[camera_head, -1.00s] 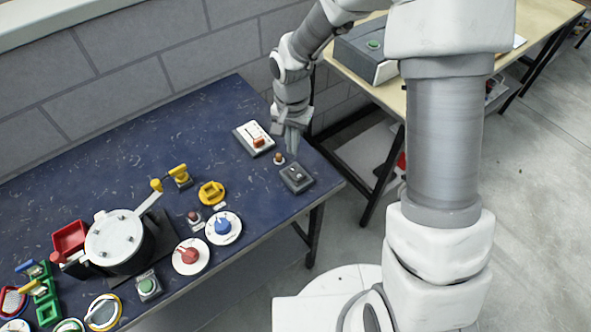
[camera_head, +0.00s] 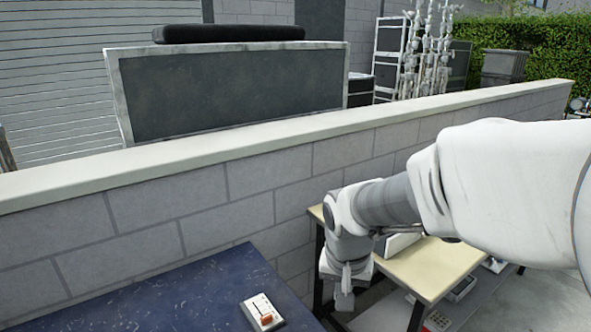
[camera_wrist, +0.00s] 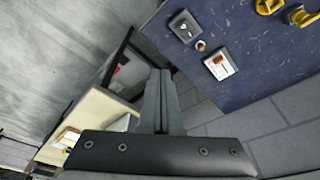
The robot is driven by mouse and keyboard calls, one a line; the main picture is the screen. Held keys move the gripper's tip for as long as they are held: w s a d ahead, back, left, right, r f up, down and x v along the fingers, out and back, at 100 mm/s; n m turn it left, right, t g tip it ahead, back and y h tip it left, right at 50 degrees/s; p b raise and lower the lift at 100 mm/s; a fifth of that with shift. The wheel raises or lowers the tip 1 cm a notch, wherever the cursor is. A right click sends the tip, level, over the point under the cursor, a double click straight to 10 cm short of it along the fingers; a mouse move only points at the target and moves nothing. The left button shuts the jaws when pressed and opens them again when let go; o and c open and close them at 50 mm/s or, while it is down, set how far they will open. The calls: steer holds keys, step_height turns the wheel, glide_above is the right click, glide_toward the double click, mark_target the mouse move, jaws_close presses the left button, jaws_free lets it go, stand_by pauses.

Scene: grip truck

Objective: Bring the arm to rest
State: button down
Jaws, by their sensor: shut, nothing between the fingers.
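My gripper (camera_head: 343,301) hangs pointing down just past the right end of the blue table, in front of the grey block wall. It holds nothing. In the wrist view its fingers (camera_wrist: 160,76) are together, with floor and table legs beyond them. The arm reaches in from the right of the head view, bent at the elbow, with its white and grey links above the pale wooden table.
The blue table (camera_head: 165,297) carries a white panel with an orange switch (camera_head: 263,312). The wrist view also shows a grey box (camera_wrist: 184,26) and yellow parts near that table's edge. The pale wooden table (camera_head: 430,270) is to the right. The block wall (camera_head: 140,215) runs behind.

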steer(key=s+d+r+n+t, duration=0.1)
steer(key=s+d+r, duration=0.1)
steer(key=s+r, duration=0.2)
steer(key=s+d+r+n+t, duration=0.2)
steer(key=s+r, duration=0.3)
steer(key=s, duration=0.5)
steer(key=shift+d+r+y, duration=0.25)
steer(key=shift+d+y, duration=0.05)
steer(key=shift+d, duration=0.4)
